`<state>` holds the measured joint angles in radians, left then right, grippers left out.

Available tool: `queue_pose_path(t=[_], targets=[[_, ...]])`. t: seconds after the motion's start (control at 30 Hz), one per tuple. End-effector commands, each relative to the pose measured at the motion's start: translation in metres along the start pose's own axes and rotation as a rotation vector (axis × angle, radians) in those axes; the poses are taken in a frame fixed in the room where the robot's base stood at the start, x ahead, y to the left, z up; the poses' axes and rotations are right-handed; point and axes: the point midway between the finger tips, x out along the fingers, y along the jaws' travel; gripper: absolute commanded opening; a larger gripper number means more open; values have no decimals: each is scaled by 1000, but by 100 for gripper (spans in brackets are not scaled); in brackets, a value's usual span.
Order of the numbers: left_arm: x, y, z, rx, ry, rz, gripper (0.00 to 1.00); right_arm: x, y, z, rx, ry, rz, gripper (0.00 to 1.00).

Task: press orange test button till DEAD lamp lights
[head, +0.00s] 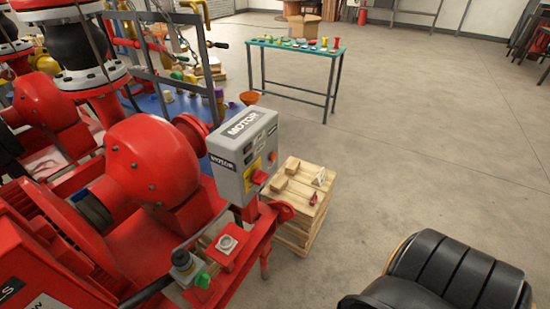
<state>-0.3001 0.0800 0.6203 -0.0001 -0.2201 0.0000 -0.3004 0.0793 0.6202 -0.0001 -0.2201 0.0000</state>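I cannot make out an orange test button or a DEAD lamp in the head view. A grey box labelled MOTOR (240,155) stands upright beside the red pump housing. Its front carries a yellow panel (252,175), a red handle-like part (260,177) and small dark details too small to read. Below it on the red frame are a pale round fitting (227,243), a dark round-topped part (183,260) and a green part (202,281). Neither of my grippers is in view.
A wooden crate stack (295,205) with blocks, a small red item (313,199) and a white item (319,178) stands right of the box. A teal-topped table (335,52) with several small parts is further back. The floor on the right is mostly open.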

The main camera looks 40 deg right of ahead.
Motion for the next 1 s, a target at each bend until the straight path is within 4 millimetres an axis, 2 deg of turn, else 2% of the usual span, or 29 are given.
queue_pose_path(t=[0.03,0.27,1.0], targets=[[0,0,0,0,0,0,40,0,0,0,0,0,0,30],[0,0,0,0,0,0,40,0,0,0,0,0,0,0],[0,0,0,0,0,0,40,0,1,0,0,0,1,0]])
